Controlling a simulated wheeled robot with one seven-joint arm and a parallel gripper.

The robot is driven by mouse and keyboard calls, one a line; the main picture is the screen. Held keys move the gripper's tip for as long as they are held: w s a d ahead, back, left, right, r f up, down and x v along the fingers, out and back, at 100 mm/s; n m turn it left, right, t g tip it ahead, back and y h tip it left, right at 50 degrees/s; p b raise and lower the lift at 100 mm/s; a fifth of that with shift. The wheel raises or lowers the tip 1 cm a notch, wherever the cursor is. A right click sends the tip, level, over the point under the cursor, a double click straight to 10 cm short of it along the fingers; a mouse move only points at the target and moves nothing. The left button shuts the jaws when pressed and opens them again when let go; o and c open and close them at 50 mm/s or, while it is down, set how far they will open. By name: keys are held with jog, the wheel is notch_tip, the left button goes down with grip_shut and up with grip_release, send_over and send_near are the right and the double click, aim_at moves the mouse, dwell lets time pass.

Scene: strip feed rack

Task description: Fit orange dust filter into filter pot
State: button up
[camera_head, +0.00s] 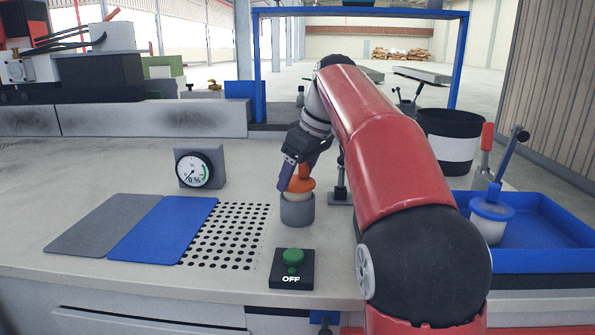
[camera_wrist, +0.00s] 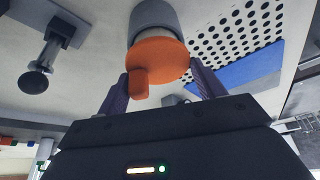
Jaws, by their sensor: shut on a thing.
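The orange dust filter (camera_head: 300,185) has an orange cap over a pale lower part. It stands at the mouth of the grey filter pot (camera_head: 297,211) on the bench, with some of the pale part showing above the rim. I cannot tell how deep it sits. My gripper (camera_head: 298,178) is above the pot, tilted, with its purple fingers at the orange cap. In the wrist view the orange cap (camera_wrist: 160,60) lies between the fingers of my gripper (camera_wrist: 160,82), and the grey pot (camera_wrist: 153,14) is right beyond it. The gripper is shut on the filter.
A perforated plate, a blue mat (camera_head: 163,228) and a grey mat (camera_head: 98,223) lie left. A gauge (camera_head: 195,168) stands behind them. A button box (camera_head: 291,268) is in front of the pot. A blue tray (camera_head: 545,259) with a blue-topped white item (camera_head: 488,229) is right.

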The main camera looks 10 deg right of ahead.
aim_at(310, 185)
jog(key=shift+f+b, duration=0.7)
jog(key=shift+f, duration=0.35)
jog(key=o, duration=1.1)
jog(key=shift+o, duration=0.2)
jog(key=p+v, duration=0.2)
jog(key=v, duration=0.6)
jog(key=shift+s+f, duration=0.1)
